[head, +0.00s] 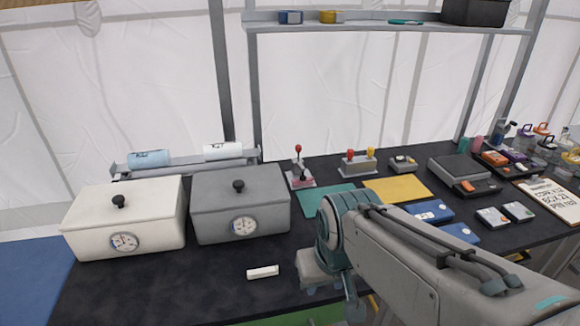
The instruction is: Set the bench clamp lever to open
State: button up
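A small device with a single upright lever and red knob (298,166) stands on the dark bench, behind the left end of the teal mat. It looks like the bench clamp, with a pinkish part low on its base. Its lever stands about upright; I cannot tell its marked setting. To its right, a grey block (358,166) carries a red-knobbed and a yellow-knobbed lever. My gripper (322,278) is low at the front of the bench, well short of the levers. My wrist mostly hides it, and its fingers cannot be made out.
A white lidded box (90,222) and a grey lidded box (215,212), both with gauges, stand left. A white bar (263,272) lies in front. The teal mat (327,199) and yellow mat (398,190) lie flat. Blue cases (432,211) and a clipboard (552,198) are right.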

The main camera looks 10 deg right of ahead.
aim_at(298, 147)
jog(key=z, duration=0.05)
jog(key=k, duration=0.55)
jog(key=z, duration=0.6)
jog(key=i, duration=1)
jog(key=u, duration=0.65)
